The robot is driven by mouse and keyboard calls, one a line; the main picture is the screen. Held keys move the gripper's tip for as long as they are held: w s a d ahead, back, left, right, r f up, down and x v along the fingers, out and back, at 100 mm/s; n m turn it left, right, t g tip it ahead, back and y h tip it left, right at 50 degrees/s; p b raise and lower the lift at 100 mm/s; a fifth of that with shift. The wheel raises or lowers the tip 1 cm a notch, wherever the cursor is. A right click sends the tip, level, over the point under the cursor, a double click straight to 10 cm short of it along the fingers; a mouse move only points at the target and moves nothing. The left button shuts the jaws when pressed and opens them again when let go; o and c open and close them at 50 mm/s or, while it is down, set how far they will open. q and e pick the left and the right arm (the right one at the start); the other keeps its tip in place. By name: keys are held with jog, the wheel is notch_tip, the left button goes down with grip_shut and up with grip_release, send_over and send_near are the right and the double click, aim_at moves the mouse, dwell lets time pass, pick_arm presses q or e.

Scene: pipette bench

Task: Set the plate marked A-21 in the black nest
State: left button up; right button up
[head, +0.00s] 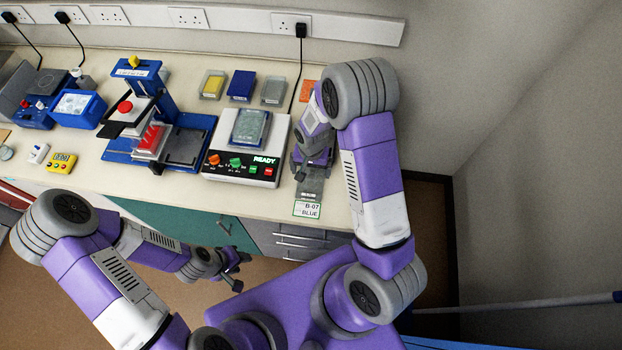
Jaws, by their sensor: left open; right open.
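I cannot read A-21 on any plate, so I cannot tell which one bears it. I cannot make out the black nest for certain. My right gripper (312,172) is open, low over the bench right of the instrument, and hides what is beneath it. My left gripper (239,271) is open and empty, off the bench's front edge.
A card reading B-07 BLUE (307,209) lies at the front edge, below a grey item (311,188). A blue press (188,125) stands left of the instrument. A blue tub (80,108) and a yellow timer (61,162) are further left. An orange item (311,88) is partly hidden behind my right arm.

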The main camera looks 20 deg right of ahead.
aim_at(311, 180)
jog(key=f, duration=0.4)
jog(key=shift+s+a+f+p, duration=0.1)
jog(key=shift+s+f+p, duration=0.15)
jog(key=shift+p, duration=0.1)
jog(key=shift+f, duration=0.3)
jog(key=c, duration=0.8)
jog(key=shift+r, duration=0.2)
